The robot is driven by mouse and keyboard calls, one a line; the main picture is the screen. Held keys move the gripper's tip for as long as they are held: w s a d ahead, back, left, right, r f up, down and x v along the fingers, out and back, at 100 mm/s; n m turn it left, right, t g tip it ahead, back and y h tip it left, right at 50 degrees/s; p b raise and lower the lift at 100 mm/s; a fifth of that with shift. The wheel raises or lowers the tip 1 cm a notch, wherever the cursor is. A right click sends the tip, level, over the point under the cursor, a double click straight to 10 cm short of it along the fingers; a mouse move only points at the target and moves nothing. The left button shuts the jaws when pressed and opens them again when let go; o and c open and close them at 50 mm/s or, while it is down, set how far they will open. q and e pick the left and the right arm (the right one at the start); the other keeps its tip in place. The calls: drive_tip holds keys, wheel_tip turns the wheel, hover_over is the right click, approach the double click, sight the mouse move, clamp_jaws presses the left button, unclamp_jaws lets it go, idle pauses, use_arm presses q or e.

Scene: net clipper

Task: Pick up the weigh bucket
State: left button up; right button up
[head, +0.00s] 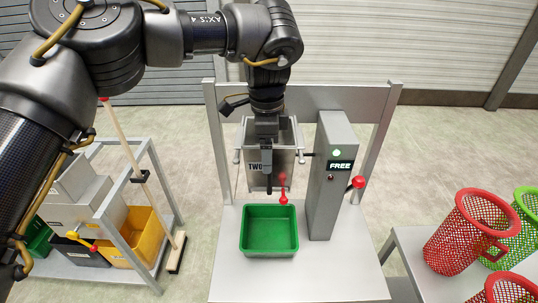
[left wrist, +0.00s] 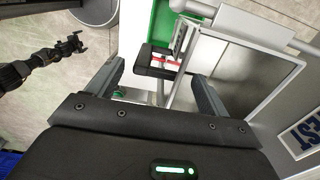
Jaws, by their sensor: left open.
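The weigh bucket (head: 285,174) is a grey metal box with dark lettering, partly hidden by my gripper, hanging in the metal frame behind the green tray. My left gripper (head: 268,188) reaches down from above at the bucket's front. In the left wrist view my left gripper (left wrist: 158,72) is open, its two fingers well apart. The bucket's shiny wall and rim (left wrist: 232,62) show beside and beyond the right finger. A dark block with a red strip (left wrist: 158,61) lies between the fingers; I cannot tell contact.
A green tray (head: 269,230) stands on the grey table (head: 330,275) below the bucket. A grey post with a "FREE" display (head: 333,195) and red-knobbed levers stands close right. Red mesh baskets (head: 470,235) are at far right. A cart with a yellow bin (head: 140,235) is left.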

use_arm(q)
drive_tip(key=shift+s+f+p, duration=0.4)
drive_tip(key=shift+f+p, duration=0.3)
drive_tip(key=shift+p, duration=0.45)
wheel_tip(320, 180, down, 2)
drive_tip(key=shift+w+f+p, duration=0.1)
drive_tip(key=shift+f+p, duration=0.1)
drive_tip(key=shift+p, duration=0.3)
drive_tip(key=shift+w+d+f, duration=0.1)
drive_tip(key=shift+w+f, duration=0.05)
drive_tip(key=shift+f, duration=0.35)
drive_tip(key=shift+r, duration=0.1)
drive_tip(key=c, duration=1.5)
use_arm(e)
drive_tip(key=r, duration=0.3)
drive_tip(key=shift+w+d+r, duration=0.1)
drive_tip(key=shift+w+r, duration=0.15)
drive_tip(key=shift+r, duration=0.15)
